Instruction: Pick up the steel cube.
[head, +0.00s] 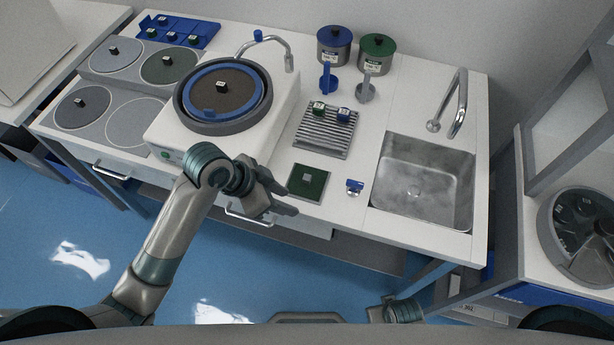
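A small grey cube (308,177), which looks like the steel cube, sits on a dark green square pad (299,187) near the front edge of the white bench. My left gripper (290,200) is just left of the pad, at the bench's front edge. Its two fingers are spread apart and point right, with nothing seen between them. The cube is apart from the fingers and in plain view. My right gripper (392,311) shows only in part at the bottom of the view, below the bench front; its fingers are not clear.
A blue-and-white block (354,187) lies right of the pad, before the sink (424,183). A ribbed rack (325,134) behind the pad holds a green and a blue block. A round polishing wheel (224,91) stands on the left.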

